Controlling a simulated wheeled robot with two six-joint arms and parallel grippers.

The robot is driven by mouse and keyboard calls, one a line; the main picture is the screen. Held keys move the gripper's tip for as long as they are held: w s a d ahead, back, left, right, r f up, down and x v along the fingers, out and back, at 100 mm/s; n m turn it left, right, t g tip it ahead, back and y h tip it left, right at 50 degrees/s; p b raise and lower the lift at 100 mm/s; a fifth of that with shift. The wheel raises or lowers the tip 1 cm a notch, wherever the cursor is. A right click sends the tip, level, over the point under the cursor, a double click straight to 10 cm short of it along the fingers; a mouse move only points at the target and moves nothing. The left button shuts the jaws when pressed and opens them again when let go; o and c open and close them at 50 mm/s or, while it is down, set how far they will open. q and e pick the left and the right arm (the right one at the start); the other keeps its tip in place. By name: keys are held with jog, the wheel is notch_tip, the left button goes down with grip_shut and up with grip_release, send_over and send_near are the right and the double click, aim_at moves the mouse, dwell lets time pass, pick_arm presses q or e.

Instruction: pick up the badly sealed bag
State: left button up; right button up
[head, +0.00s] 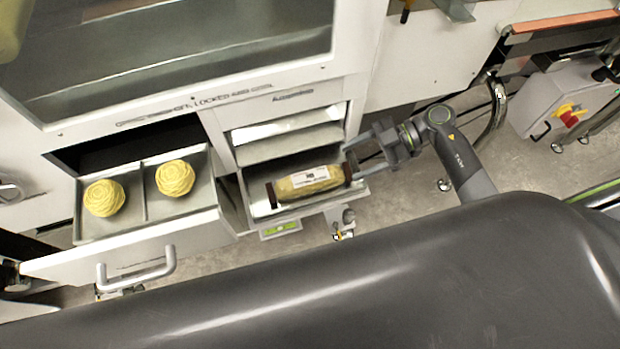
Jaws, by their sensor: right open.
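A yellow bag (309,183) with a white label and dark ends lies on its side in the small metal tray (262,206) below the chute. The frame does not show clearly how its seals look. My right gripper (352,158) comes in from the right with its jaws open. Its fingers are close to the bag's right end, at the tray's right edge. I cannot tell whether they touch the bag. My left gripper is not in view.
An open drawer (130,234) with two compartments stands at the left, with one round yellow item (104,198) and another (175,178) in it. A handle (136,275) sticks out in front. A grey control box (565,100) stands at the right.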

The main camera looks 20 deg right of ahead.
aim_at(323, 173)
jog(key=x, duration=0.5)
jog(key=shift+r+p+x, duration=0.15)
jog(key=shift+p+x, duration=0.05)
jog(key=shift+x, duration=1.15)
jog(key=shift+r+p+x, duration=0.15)
jog(key=shift+p+x, duration=0.05)
jog(key=shift+x, duration=1.2)
jog(key=shift+a, duration=0.1)
jog(key=c, duration=0.9)
